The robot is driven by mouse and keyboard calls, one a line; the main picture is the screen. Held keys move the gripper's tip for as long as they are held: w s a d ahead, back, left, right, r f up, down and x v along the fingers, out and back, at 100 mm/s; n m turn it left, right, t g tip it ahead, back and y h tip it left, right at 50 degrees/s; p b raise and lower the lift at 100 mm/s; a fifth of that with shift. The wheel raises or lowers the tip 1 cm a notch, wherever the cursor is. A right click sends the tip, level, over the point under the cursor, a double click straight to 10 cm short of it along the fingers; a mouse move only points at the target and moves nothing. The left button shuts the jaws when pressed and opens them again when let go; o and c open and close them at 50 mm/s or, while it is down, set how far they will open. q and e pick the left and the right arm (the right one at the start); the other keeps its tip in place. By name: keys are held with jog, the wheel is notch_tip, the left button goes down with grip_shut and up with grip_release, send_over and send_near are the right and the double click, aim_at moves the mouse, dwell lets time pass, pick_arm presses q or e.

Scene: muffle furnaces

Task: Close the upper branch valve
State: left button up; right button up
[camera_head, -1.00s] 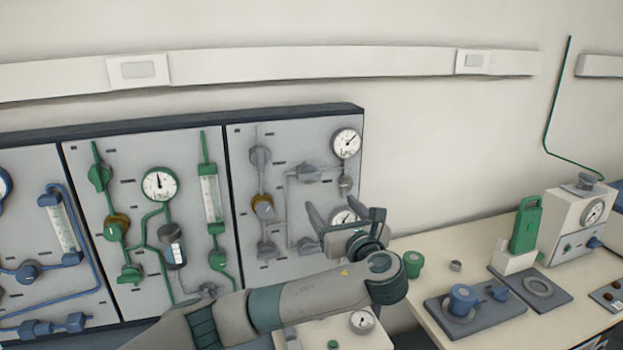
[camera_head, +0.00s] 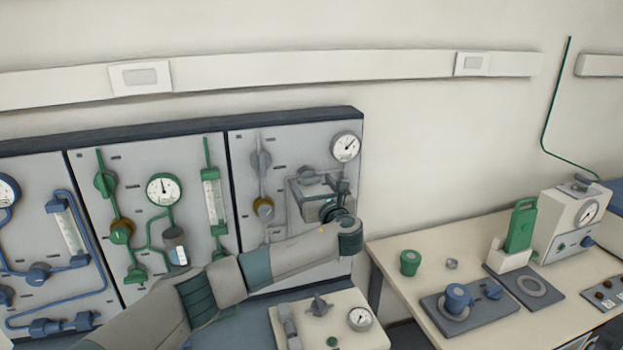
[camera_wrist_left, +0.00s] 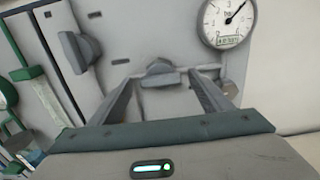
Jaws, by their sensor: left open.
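The upper branch valve (camera_head: 308,174) is a grey knob on the rightmost grey panel, left of and below the upper gauge (camera_head: 345,147). In the left wrist view the valve (camera_wrist_left: 160,76) shows between the two finger ends. My left gripper (camera_head: 319,187) is open in front of the panel, just at or below the valve. Its fingers lie to either side of the knob in the wrist view; I cannot tell whether they touch it. My gripper and arm hide the lower branch valve and the lower gauge. My right gripper is out of view.
Panels with green and blue piping stand further left. A bench (camera_head: 404,291) with small equipment is at right.

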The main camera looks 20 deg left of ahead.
pick_arm(q)
jog(key=shift+w+a, duration=0.45)
jog(key=shift+w, duration=0.15)
jog(key=c, duration=1)
jog(key=shift+c, duration=0.2)
